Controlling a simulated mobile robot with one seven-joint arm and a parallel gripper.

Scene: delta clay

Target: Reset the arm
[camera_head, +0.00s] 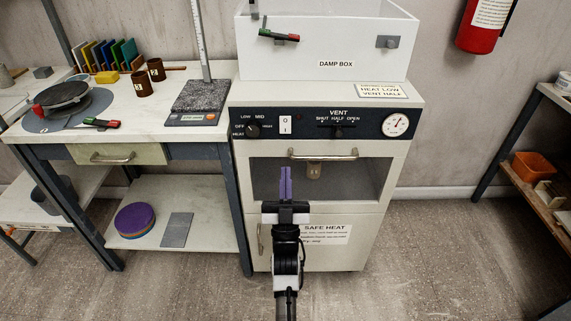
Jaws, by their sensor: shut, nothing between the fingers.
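My gripper (286,172) is in the middle of the head view, with its two purple fingers pointing up and close together. It is shut and empty. My arm reaches up from the bottom edge, in front of the white drying cabinet (384,180). The fingertips overlap the cabinet's dark window (350,178) in the picture, below its metal door handle (322,154). I cannot tell how far the fingers are from the door. The arm hides part of the lower cabinet front.
A worktable (150,118) stands at left with a scale (194,118), a turntable (62,98) and brown cups (156,70). A damp box (330,40) sits on the cabinet. Shelves (545,150) stand at right. The floor (430,250) at right is clear.

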